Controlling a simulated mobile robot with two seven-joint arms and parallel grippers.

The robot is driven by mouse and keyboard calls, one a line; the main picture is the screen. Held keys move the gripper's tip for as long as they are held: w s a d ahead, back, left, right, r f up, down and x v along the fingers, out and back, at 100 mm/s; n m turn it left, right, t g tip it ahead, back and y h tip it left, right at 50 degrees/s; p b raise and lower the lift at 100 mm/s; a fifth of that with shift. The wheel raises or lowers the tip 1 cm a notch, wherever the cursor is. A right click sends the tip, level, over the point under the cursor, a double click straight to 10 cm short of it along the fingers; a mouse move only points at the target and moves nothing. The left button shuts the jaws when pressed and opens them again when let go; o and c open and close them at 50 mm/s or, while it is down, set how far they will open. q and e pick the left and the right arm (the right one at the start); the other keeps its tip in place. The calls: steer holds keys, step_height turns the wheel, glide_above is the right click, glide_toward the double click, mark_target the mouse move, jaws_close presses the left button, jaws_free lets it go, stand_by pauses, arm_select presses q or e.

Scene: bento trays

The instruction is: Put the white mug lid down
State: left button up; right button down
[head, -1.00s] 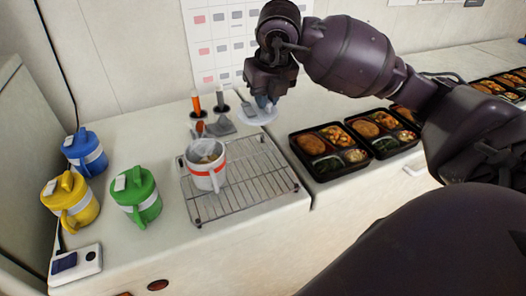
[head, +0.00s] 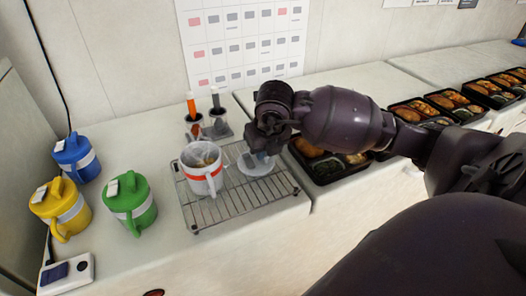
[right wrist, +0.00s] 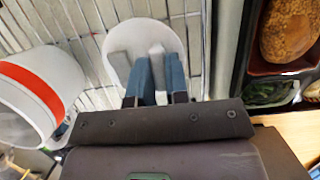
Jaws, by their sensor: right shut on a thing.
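The white mug lid (head: 254,167) is a round white disc held low at the right part of the wire rack (head: 232,206). My right gripper (head: 262,155) is shut on it. In the right wrist view the blue-grey fingers of my right gripper (right wrist: 160,75) close over the lid (right wrist: 146,34), with rack wires around it. I cannot tell whether the lid touches the rack. The open white mug (head: 202,176) with a red-orange band stands on the rack to the left of the lid, with some contents inside. It also shows in the right wrist view (right wrist: 62,72). My left gripper is not in view.
Blue (head: 78,158), yellow (head: 60,208) and green (head: 131,203) lidded mugs stand at the left. Bento trays (head: 330,168) lie right of the rack. The rack's front right is clear.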

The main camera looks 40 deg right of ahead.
steer(key=shift+f, duration=0.35)
steer(key=shift+f, duration=0.1)
steer(key=c, duration=1.1)
jaws_free()
steer(key=shift+r, duration=0.3)
steer(key=p+v, duration=0.1)
steer(key=v, duration=1)
steer(key=shift+s+r+p, duration=0.25)
steer(key=shift+r+p, duration=0.1)
